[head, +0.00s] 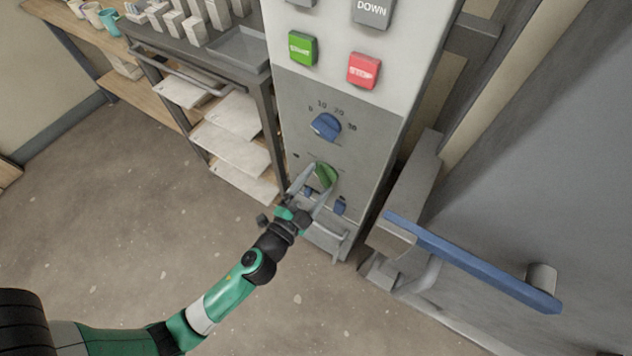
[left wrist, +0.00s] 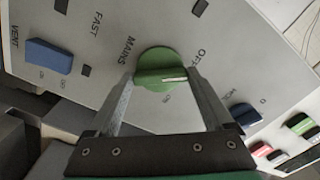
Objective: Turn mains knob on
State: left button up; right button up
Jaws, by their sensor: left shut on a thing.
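The mains knob (head: 327,175) is a green rotary knob low on the grey control panel (head: 375,135) in the head view. In the left wrist view the green knob (left wrist: 158,66) sits by the printed words MAINS, OFF and ON, and its ridge with a white pointer line lies nearly level, the line towards the right. My left gripper (head: 313,180) reaches it from the lower left. Its two fingers (left wrist: 161,78) are shut on the knob's ridge, one at each end. My right gripper is in neither view.
Above are a blue dial (head: 326,126), a green START button (head: 303,48) and a red STOP button (head: 364,70). A blue VENT switch (left wrist: 49,56) sits beside the knob. A blue door handle (head: 470,262) juts out at right. A shelf rack (head: 262,110) stands left; the floor is clear.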

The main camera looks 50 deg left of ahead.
pick_arm(q)
jog(key=m, duration=0.4)
jog(key=shift+r+p, duration=0.1)
jog(key=shift+p, duration=0.25)
jog(key=m, duration=0.4)
jog(key=shift+p, duration=0.35)
jog(key=m+p, duration=0.1)
jog(key=m, duration=0.3)
jog(key=shift+m, duration=2)
jog(key=shift+p, duration=0.3)
jog(key=o, duration=1.1)
jog(key=shift+o, duration=0.2)
